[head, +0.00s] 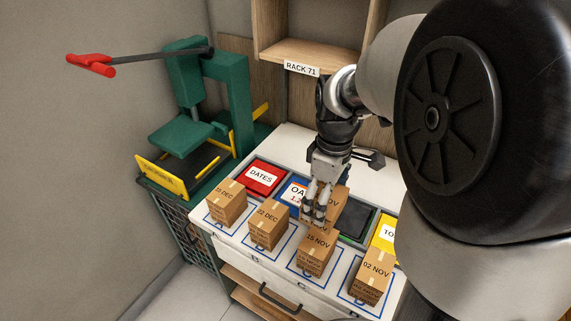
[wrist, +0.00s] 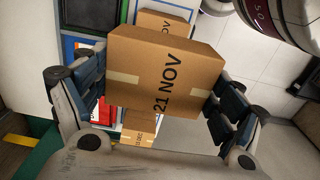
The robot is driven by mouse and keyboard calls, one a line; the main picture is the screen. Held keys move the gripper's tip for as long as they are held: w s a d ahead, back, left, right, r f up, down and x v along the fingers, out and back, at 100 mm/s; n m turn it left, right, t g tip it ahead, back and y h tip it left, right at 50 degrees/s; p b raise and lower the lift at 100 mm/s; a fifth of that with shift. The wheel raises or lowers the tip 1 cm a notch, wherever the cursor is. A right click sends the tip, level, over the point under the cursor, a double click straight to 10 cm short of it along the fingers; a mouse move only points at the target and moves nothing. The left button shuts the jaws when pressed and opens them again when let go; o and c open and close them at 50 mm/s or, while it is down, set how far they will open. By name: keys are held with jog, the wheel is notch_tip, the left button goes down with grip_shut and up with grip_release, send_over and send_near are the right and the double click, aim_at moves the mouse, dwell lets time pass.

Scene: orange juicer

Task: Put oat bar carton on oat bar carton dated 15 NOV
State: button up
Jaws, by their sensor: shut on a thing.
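My gripper (head: 318,212) is shut on a brown carton labelled 21 NOV (wrist: 165,72). In the wrist view its fingers press the carton's two sides. In the head view the held carton (head: 338,203) is partly hidden by the fingers. The carton dated 15 NOV (head: 317,254) stands upright in a blue-outlined square on the white counter, just below the held carton in the picture. The held carton overlaps its far edge in the picture; I cannot tell whether they touch.
Cartons dated 02 NOV (head: 372,276), 22 DEC (head: 268,225) and another DEC date (head: 227,203) stand in the same row. Behind are a red DATES tray (head: 262,178) and a yellow tray (head: 387,232). A green press (head: 190,130) with a red-handled lever stands left.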

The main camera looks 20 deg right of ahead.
notch_tip(320, 180, down, 12)
jog(key=b, duration=0.3)
jog(key=shift+s, duration=0.15)
jog(key=shift+f, duration=0.2)
jog(key=o, duration=1)
jog(key=shift+r, duration=0.1)
